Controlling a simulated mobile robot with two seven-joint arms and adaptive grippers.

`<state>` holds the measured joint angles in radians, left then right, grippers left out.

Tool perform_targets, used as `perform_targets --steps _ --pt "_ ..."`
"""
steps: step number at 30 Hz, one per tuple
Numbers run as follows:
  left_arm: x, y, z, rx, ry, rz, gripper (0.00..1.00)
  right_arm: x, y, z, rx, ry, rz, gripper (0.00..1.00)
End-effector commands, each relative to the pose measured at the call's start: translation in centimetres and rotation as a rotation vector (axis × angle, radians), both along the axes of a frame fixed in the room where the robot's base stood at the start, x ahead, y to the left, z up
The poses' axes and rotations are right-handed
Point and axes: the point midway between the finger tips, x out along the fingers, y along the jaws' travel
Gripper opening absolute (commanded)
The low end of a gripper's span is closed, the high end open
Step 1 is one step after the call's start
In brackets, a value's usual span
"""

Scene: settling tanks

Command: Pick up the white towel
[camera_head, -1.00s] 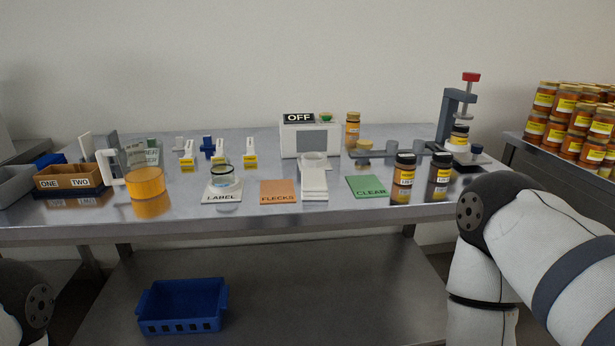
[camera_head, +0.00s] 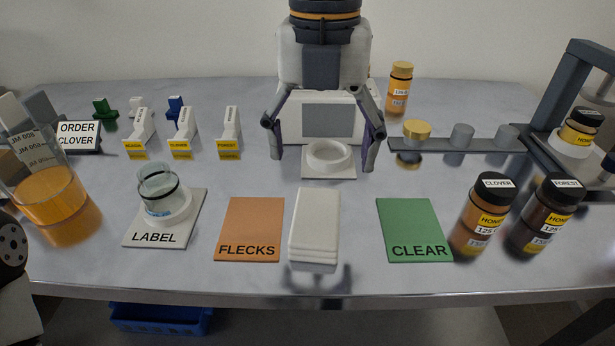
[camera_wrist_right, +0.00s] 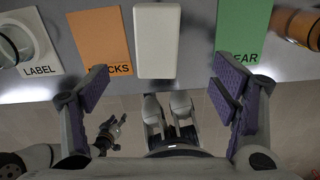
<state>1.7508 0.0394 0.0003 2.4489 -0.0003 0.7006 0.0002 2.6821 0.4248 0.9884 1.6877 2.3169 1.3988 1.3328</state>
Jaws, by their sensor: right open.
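The white towel (camera_head: 315,225) lies folded in a thick pad near the table's front edge, between the FLECKS and CLEAR cards. It also shows in the right wrist view (camera_wrist_right: 157,40), at the top middle. My right gripper (camera_head: 322,160) is open and empty, its fingers pointing down. In the head view it appears behind the towel, over the white ring stand. In the right wrist view its fingers (camera_wrist_right: 163,92) are spread wider than the towel and do not touch it. What looks like my left gripper (camera_wrist_right: 110,132) shows small and dark low in the right wrist view.
The orange FLECKS card (camera_head: 249,230) and green CLEAR card (camera_head: 413,230) flank the towel. A LABEL stand (camera_head: 185,228) with a glass jar is left; CLOVER (camera_head: 482,215) and FOREST (camera_head: 545,215) jars are right. The white ring stand (camera_head: 329,172) sits behind.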

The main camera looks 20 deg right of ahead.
Motion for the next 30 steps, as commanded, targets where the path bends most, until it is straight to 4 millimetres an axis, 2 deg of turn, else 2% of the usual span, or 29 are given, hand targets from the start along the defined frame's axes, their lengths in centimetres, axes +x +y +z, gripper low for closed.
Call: perform_targets --steps 2,9,14,19,22,28,29,30 --pt "-0.3 0.0 -0.1 0.001 0.009 0.000 0.40 -0.2 0.2 -0.3 0.011 0.007 -0.009 0.80" --pt "-1.4 0.0 -1.2 0.001 0.047 0.000 0.40 -0.2 0.3 -5.6 0.011 0.013 -0.009 0.80" --pt "-1.7 0.0 -1.6 0.001 0.058 0.000 0.40 -0.3 0.3 -7.6 0.011 0.011 -0.008 0.80" --pt "-2.5 0.0 -2.3 0.001 0.082 -0.002 0.40 -0.6 0.5 -11.0 0.010 0.012 -0.008 0.80" --pt "-2.6 0.1 -2.5 0.001 0.087 -0.002 0.40 -0.6 0.6 -11.9 0.011 0.009 -0.008 0.80" --pt "-2.5 0.1 -2.4 0.001 0.084 -0.002 0.40 -0.6 0.5 -11.8 0.011 0.004 -0.008 0.80" --pt "-2.5 0.1 -2.4 0.001 0.084 -0.002 0.40 -0.6 0.5 -11.8 0.011 0.004 -0.008 0.75" --pt "-2.5 0.1 -2.4 0.001 0.084 -0.002 0.40 -0.6 0.5 -11.8 0.011 0.004 -0.008 0.66"
